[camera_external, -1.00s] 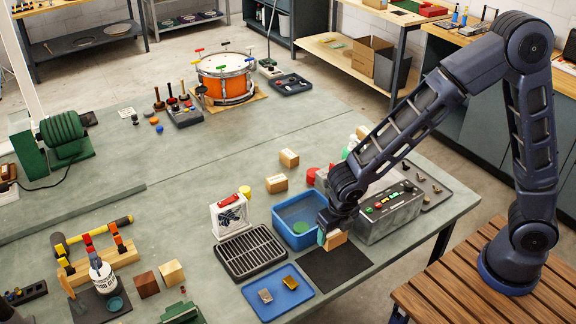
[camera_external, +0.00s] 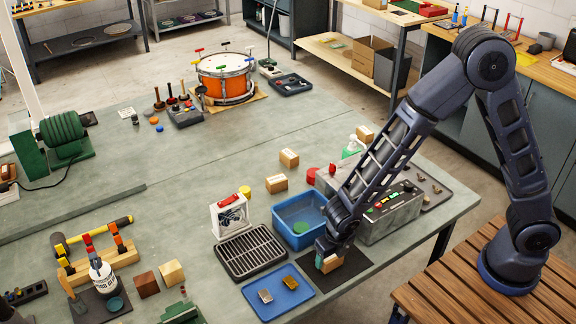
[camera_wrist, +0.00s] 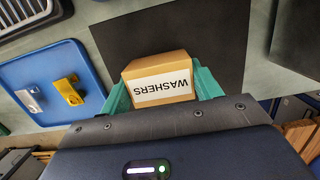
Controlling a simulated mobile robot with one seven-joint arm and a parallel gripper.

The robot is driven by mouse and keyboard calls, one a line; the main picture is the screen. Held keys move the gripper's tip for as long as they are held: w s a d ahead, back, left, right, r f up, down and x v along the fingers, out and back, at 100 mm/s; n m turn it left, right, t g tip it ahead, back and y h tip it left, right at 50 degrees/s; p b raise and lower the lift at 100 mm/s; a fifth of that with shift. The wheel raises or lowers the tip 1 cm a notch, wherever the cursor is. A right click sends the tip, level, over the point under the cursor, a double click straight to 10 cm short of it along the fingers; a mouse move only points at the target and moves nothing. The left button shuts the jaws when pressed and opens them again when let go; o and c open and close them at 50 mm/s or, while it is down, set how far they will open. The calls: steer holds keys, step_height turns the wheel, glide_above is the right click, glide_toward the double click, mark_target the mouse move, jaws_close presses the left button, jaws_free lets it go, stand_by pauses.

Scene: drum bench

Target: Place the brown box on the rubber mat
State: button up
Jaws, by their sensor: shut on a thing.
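The brown box (camera_wrist: 160,72), with a white label reading WASHERS, is between the teal fingers of my gripper (camera_wrist: 162,98) in the wrist view. My gripper is shut on it. In the external view the box (camera_external: 331,263) shows below my gripper (camera_external: 328,258), over the black rubber mat (camera_external: 352,266). The mat also shows in the wrist view (camera_wrist: 210,35), around and beyond the box. The box is at or just above the mat; I cannot tell whether it touches.
A blue tray (camera_external: 277,303) with two small metal parts lies left of the mat. A blue bin (camera_external: 300,210) stands behind it, and a grey control box (camera_external: 385,215) behind right. A black grille (camera_external: 250,254) lies to the left. Two other brown boxes (camera_external: 276,184) (camera_external: 289,158) stand farther back.

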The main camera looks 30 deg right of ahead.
mark_target(334, 258)
steer(key=o, duration=1)
steer(key=shift+f, duration=0.1)
steer(key=r, duration=0.4)
steer(key=s+r, duration=0.1)
steer(key=r, duration=0.7)
steer(key=shift+s+r, duration=0.1)
steer(key=shift+s, duration=0.3)
steer(key=w+d+r+m, duration=0.2)
steer(key=d+r+m, duration=0.3)
steer(key=d, duration=0.3)
steer(key=w+d+r+m+t, duration=0.1)
steer(key=d+r+m, duration=0.45)
steer(key=d, duration=0.25)
steer(key=w+d+r+m, duration=0.2)
steer(key=d+r+m, duration=0.25)
steer(key=d, duration=0.35)
steer(key=s+d+r+m, duration=0.2)
steer(key=s+d+m, duration=0.2)
steer(key=d+m, duration=0.3)
steer(key=s+d+r+m+t, duration=0.1)
steer(key=s+d+r+m, duration=0.1)
steer(key=s+d+m, duration=0.3)
steer(key=s+d+r+m, duration=0.2)
steer(key=s+d+m, duration=0.3)
steer(key=d+m, duration=0.3)
steer(key=shift+s+d+r+m+t, duration=0.15)
steer(key=shift+d+r+m+t, duration=0.15)
steer(key=shift+r+m+t, duration=0.15)
